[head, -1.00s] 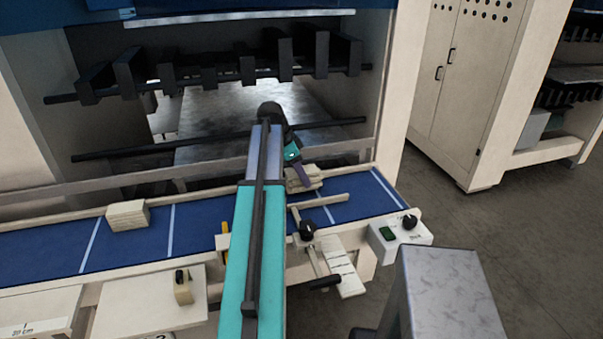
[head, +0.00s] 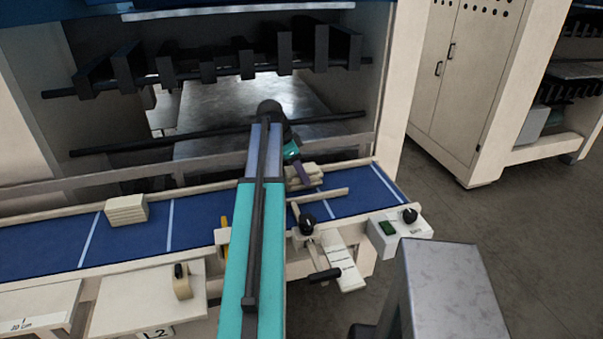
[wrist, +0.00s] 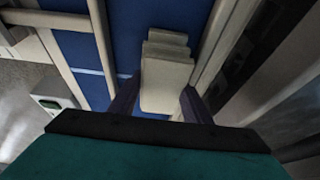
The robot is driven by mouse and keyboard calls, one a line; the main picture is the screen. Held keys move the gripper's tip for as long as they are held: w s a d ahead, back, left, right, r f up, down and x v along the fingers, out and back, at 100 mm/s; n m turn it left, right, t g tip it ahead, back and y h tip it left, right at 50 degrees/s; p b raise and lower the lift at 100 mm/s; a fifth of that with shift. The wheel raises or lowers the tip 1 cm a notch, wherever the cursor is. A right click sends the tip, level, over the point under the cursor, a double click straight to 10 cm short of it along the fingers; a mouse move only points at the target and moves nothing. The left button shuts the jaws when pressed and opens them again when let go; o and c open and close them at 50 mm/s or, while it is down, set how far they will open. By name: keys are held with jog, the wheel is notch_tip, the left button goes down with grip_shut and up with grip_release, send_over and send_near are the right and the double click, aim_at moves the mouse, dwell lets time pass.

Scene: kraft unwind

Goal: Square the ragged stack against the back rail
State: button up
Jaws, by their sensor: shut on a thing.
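The ragged stack (head: 308,172) of cream pieces lies on the blue belt near its right end, by the back rail (head: 345,167). In the wrist view the stack (wrist: 167,75) shows stepped, uneven edges, and the rail (wrist: 213,45) runs along its right side. My gripper (head: 303,183) is shut on the stack, with one dark finger on each side of it, as the wrist view shows (wrist: 160,103). The right finger is between the stack and the rail. My arm partly hides the stack in the head view.
Another cream stack (head: 126,210) sits on the belt (head: 200,220) to the left. A cream bar (head: 325,195) with a black knob (head: 307,223) lies across the belt's front. A control box (head: 400,233) stands at the right end. Black slats hang in the machine behind.

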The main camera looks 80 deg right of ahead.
jog(key=shift+f, duration=0.15)
dwell(0.5)
jog(key=o, duration=1.1)
jog(key=shift+w+r+b, duration=0.2)
jog(key=shift+r+b, duration=0.1)
jog(key=shift+r, duration=0.2)
jog(key=shift+a+b+v, duration=0.2)
jog(key=shift+b+v, duration=1.75)
jog(key=shift+v, duration=4.45)
